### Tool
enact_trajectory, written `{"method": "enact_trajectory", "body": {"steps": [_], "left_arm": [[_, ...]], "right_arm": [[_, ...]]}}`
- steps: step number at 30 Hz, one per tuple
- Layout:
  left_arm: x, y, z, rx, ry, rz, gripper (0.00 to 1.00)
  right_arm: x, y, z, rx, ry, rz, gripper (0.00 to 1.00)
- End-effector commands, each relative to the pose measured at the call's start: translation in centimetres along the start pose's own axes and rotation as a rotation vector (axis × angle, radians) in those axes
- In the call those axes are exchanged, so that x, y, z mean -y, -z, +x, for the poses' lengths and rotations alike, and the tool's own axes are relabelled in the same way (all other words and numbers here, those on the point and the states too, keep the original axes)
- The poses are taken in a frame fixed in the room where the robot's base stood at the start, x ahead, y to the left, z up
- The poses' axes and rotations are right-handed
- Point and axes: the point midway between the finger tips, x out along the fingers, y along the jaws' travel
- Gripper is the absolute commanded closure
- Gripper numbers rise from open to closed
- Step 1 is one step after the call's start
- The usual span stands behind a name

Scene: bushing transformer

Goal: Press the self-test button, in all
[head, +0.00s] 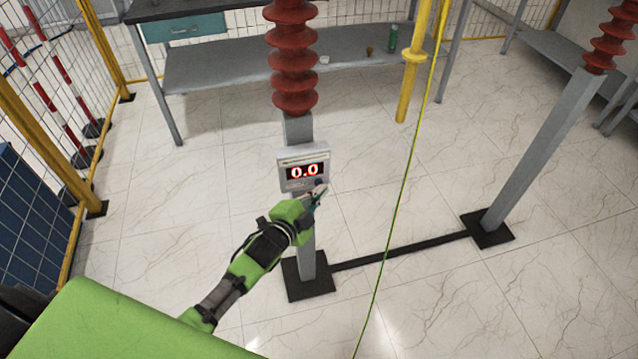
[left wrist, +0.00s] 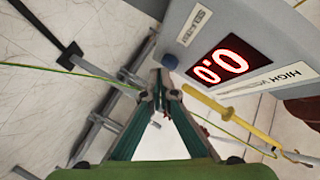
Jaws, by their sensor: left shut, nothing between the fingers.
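A grey box (head: 290,155) with a red lit display (head: 304,171) reading 0.0 is mounted on a grey post below a red ribbed insulator. In the left wrist view the box (left wrist: 206,83) shows a small dark blue round button (left wrist: 170,62) at its edge, near a label that seems to read SELF-TEST. My left gripper (head: 321,189) is at the lower right corner of the box. In the left wrist view its fingertips (left wrist: 160,84) come together just below the button, with nothing held. I cannot tell whether they touch it. My right gripper is not in view.
A yellow-green cable (head: 405,180) hangs to the right of the post. A second post (head: 540,155) stands at the right, joined by a black floor bar (head: 400,250). A workbench (head: 220,70) is behind. A yellow-framed fence (head: 50,140) is at the left.

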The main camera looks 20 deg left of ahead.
Motion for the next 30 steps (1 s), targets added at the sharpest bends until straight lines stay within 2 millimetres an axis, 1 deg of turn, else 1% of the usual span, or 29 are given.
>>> {"method": "enact_trajectory", "body": {"steps": [30], "left_arm": [[0.49, -0.44, 0.62, 0.000, 0.001, 0.000, 1.00]], "right_arm": [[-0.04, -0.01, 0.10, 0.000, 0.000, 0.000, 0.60]]}}
